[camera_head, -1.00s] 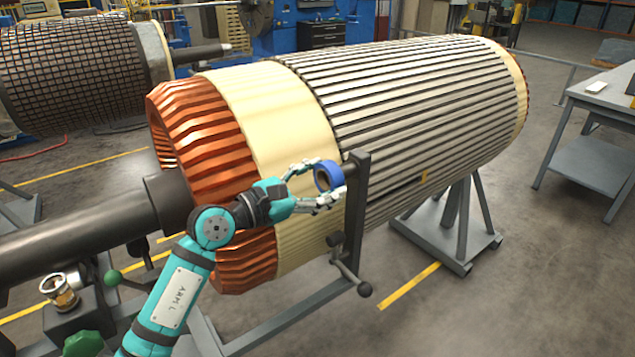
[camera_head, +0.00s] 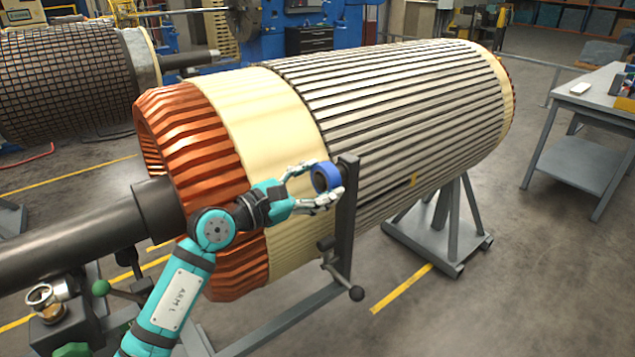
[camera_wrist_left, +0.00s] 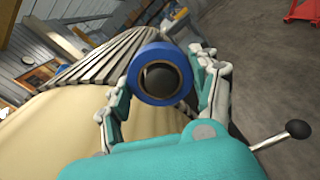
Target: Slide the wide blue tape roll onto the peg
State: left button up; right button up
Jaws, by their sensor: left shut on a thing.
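The wide blue tape roll (camera_head: 328,177) is between the fingers of my left gripper (camera_head: 318,187), which is shut on it. In the left wrist view the roll (camera_wrist_left: 160,73) faces the camera, held by the gripper (camera_wrist_left: 162,85) with a finger on each side. A dark round end, seemingly the peg (camera_wrist_left: 160,77), shows inside the roll's hole. In the head view the roll is right beside the top of the dark upright post (camera_head: 346,200), and the peg there is mostly hidden. I cannot tell how far the peg reaches into the roll. My right gripper is out of view.
The large rotor (camera_head: 390,110) with copper end windings (camera_head: 190,140) lies close behind my left arm.

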pick_arm(q)
jog(key=shift+w+d, duration=0.15)
jog(key=shift+d, duration=0.05)
jog(key=shift+x, duration=0.8)
jog(key=o, duration=1.4)
jog(key=shift+a, duration=0.15)
jog(key=shift+v, duration=4.4)
